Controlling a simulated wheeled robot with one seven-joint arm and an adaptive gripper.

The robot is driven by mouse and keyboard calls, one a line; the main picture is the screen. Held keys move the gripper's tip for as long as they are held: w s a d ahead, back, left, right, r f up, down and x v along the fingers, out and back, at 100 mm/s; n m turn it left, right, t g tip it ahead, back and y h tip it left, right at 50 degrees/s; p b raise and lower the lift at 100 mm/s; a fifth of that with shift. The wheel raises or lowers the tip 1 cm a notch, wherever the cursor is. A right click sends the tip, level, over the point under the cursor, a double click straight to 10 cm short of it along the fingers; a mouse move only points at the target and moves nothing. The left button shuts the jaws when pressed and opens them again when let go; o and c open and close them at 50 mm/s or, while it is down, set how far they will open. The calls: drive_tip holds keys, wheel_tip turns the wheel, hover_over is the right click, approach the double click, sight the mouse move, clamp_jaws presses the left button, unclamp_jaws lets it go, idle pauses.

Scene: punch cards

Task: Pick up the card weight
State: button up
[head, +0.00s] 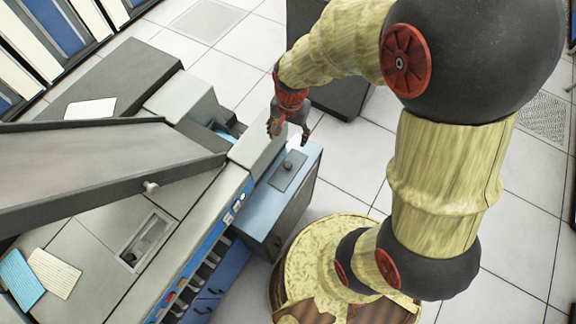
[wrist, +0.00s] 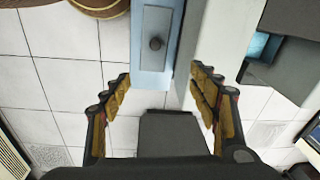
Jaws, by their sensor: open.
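The card weight (head: 287,171) is a dark grey plate with a small round knob on top. It lies on the light blue top of a side cabinet (head: 273,203). In the wrist view the card weight (wrist: 155,28) is at the top centre, beyond my fingertips. My gripper (head: 290,132) is open and empty, pointing down, just above the weight in the head picture and apart from it. In the wrist view the open fingers of my gripper (wrist: 160,78) stand either side of the cabinet end, with nothing between them touching.
A long grey card machine (head: 95,217) with a raised sloping panel (head: 100,165) stands left of the blue cabinet. Cards (head: 55,273) lie on it. A dark box-shaped cabinet (head: 335,95) stands behind my gripper. Tiled floor (head: 345,160) is open to the right.

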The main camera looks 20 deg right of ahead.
drive_tip(key=m+g+b, duration=0.1)
drive_tip(key=m, duration=0.1)
hover_over(288, 165)
wheel_tip(288, 165, down, 14)
drive_tip(key=shift+f, duration=0.2)
drive_tip(key=shift+f+b, duration=0.85)
drive_tip(key=shift+f, duration=2.65)
drive_tip(key=shift+c, duration=1.1)
drive_tip(key=c, duration=1)
drive_tip(key=shift+w+r, duration=0.1)
